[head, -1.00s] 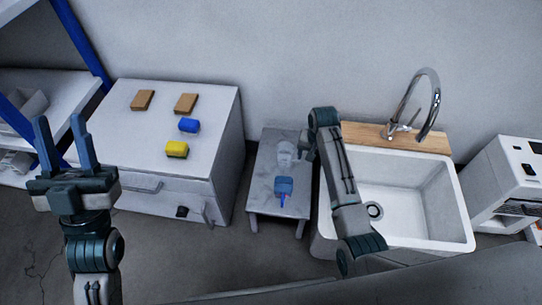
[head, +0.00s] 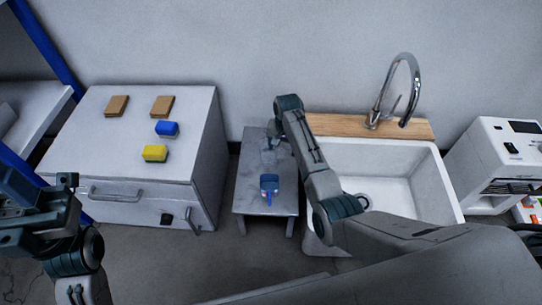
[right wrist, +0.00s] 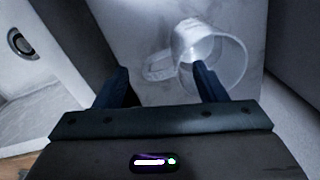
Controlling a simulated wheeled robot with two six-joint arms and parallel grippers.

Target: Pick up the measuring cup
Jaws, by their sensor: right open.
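The measuring cup (right wrist: 228,62) is clear plastic with a loop handle (right wrist: 157,68) and stands on a small grey table (head: 250,205). The right finger overlaps the near side of the cup in the picture. I cannot tell whether they touch. My left gripper (head: 40,195) is at the left edge, far from the cup, partly cut off; its jaws are unclear.
A white cabinet (head: 100,160) at left carries two brown blocks, a blue sponge (head: 167,129) and a yellow sponge (head: 155,153). A white sink (head: 430,180) with a tall tap stands right of the table.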

